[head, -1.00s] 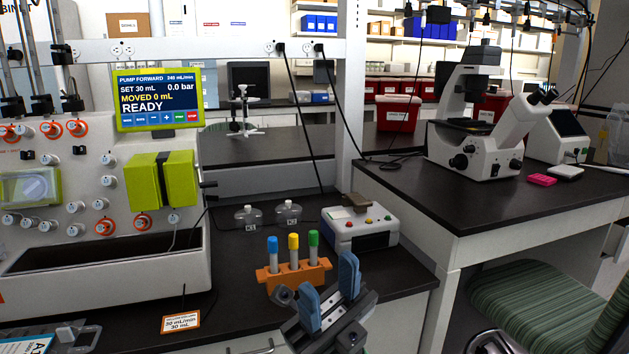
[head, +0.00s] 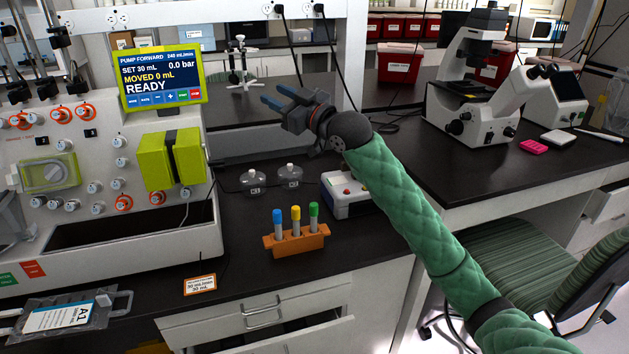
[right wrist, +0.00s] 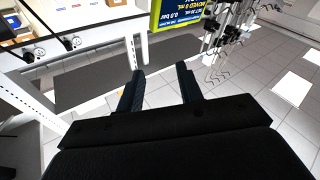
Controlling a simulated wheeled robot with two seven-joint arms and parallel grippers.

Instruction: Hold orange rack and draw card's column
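The orange rack (head: 297,244) stands upright on the black bench in the head view. It holds three tubes in a row: blue-capped (head: 278,222), yellow-capped (head: 296,218) and green-capped (head: 314,216). A small orange-edged card (head: 200,285) with mL/min and mL lines lies left of the rack, near the bench's front edge. My right gripper (head: 275,96) is raised well above and behind the rack, pointing left toward the pump screen. Its blue fingers are apart and empty, which the right wrist view (right wrist: 160,72) also shows. My left gripper is not in view.
The pump machine (head: 100,215) with its READY screen (head: 155,80) fills the left. Two clear bottles (head: 254,182) and a small white device (head: 345,200) stand behind the rack. A labelled bag (head: 60,316) lies at front left. A drawer (head: 290,335) stands open below.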

